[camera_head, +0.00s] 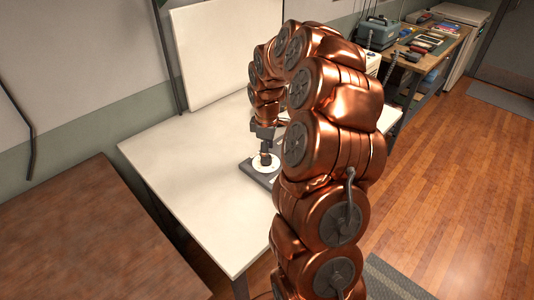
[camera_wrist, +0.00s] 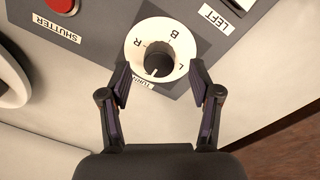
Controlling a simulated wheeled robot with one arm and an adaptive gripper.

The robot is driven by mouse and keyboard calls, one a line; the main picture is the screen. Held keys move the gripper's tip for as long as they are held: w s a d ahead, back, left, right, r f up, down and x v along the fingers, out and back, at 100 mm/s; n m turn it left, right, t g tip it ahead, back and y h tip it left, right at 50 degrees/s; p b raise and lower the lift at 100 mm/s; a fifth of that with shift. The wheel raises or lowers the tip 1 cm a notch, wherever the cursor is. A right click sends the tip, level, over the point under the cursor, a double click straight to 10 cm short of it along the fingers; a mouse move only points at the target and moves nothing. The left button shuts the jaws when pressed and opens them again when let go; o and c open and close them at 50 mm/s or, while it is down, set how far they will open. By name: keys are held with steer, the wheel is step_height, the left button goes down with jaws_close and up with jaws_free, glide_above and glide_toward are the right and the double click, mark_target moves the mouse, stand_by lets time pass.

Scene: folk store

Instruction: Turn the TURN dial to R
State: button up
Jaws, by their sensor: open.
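The TURN dial is a white disc (camera_wrist: 134,57) with a dark round knob (camera_wrist: 160,60) in its middle, in the wrist view. The disc carries the letters R, B and L. A small white mark on the knob is at its lower side in the picture, toward the TURN label, away from R. The label is partly hidden by a finger. My gripper (camera_wrist: 159,72) is open, one finger either side of the disc and apart from the knob. In the head view my gripper (camera_head: 265,134) is above the dial (camera_head: 264,167), and my arm hides part of the panel.
The grey panel (camera_wrist: 103,35) also bears a red button (camera_wrist: 62,4) by the SHUTTER label and a control by the LEFT label. It lies on a white table (camera_head: 200,160). A brown table (camera_head: 90,240) stands at left, and a cluttered workbench (camera_head: 430,45) stands behind at right.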

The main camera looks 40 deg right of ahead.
steer(key=shift+w+f+p, duration=0.1)
steer(key=shift+f+p, duration=0.2)
steer(key=shift+f, duration=0.95)
steer(key=shift+f, duration=0.1)
steer(key=c, duration=1.1)
